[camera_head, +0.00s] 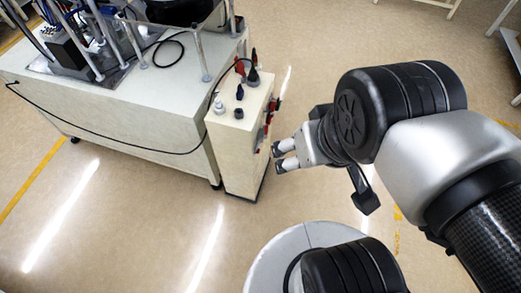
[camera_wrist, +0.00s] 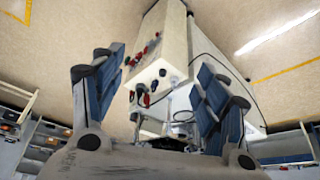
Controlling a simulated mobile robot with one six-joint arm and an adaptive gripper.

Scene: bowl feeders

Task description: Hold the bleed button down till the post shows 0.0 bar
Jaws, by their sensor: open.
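The cream post (camera_head: 238,150) stands on the floor at the right end of the feeder cabinet. Dark and red fittings (camera_head: 240,68) and a pale knob sit on its top, and red parts (camera_head: 265,130) on its right side. In the wrist view the post (camera_wrist: 176,45) shows a panel with red and dark controls (camera_wrist: 146,96). I cannot tell which is the bleed button, and no pressure reading is legible. My gripper (camera_head: 279,155) is open and empty, just right of the post with a small gap. Its blue-padded fingers (camera_wrist: 155,75) frame the panel.
The cream feeder cabinet (camera_head: 110,110) carries hoses, posts and a dark bowl. A black cable (camera_head: 120,137) droops across its front. Floor in front and to the right is open. Shelving (camera_wrist: 40,140) appears at the lower left of the wrist view.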

